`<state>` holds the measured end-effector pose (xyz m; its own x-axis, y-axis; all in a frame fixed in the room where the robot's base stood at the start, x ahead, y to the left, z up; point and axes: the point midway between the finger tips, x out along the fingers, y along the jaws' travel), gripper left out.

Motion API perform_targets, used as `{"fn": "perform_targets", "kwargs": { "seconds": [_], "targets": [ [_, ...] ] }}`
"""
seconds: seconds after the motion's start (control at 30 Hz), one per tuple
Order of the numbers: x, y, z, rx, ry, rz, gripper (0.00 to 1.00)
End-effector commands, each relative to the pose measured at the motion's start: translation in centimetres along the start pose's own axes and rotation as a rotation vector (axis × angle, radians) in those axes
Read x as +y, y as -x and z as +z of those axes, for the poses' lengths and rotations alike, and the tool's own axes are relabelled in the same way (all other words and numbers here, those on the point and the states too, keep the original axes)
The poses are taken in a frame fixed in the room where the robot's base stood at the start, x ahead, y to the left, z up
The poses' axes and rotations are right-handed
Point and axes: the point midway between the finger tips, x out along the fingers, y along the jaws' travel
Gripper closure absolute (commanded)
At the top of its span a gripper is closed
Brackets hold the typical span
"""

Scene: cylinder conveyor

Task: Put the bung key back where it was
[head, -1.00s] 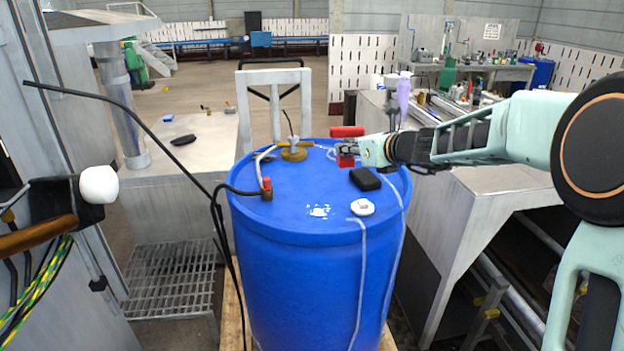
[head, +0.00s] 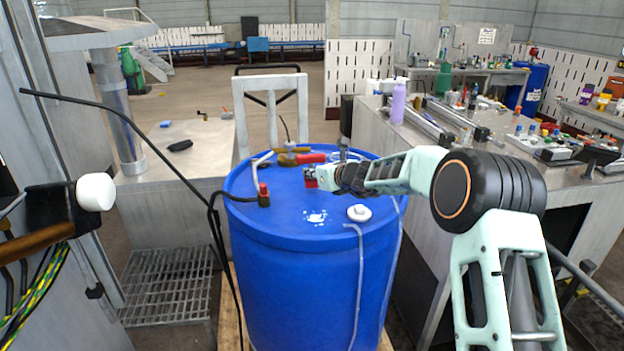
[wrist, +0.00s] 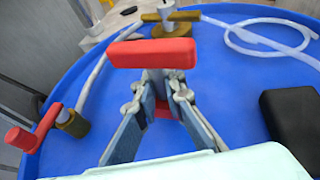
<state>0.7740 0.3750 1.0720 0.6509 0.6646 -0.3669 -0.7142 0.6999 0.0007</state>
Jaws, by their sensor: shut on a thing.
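A red bung key (head: 312,158) is held over the lid of the blue drum (head: 285,215). My gripper (head: 322,177) is shut on it. In the wrist view the key's red crossbar (wrist: 150,53) lies across and beyond the fingertips (wrist: 160,85), with a red part between the fingers. A brass fitting (head: 289,158) with a hose stands on the lid, just beyond the key. The gap between the key and the lid is hard to judge.
A red-handled valve (head: 264,195) with a black hose sits at the lid's left. A black box (wrist: 292,128) lies at its right, and a white cap (head: 359,212) in front. A steel bench (head: 400,140) with a purple bottle (head: 398,102) stands at the right.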

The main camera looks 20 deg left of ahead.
Motion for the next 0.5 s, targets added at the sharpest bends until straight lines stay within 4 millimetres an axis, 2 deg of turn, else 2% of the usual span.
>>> {"fn": "perform_targets", "kwargs": {
  "seconds": [0.03, 0.1, 0.5],
  "targets": [
    [-0.02, -0.41, -1.18, 0.003, -0.002, 0.000, 1.00],
    [0.00, -0.62, -1.71, 0.002, -0.002, 0.000, 1.00],
    [-0.03, -0.76, -2.11, 0.000, 0.000, -0.001, 1.00]
  ]
}}
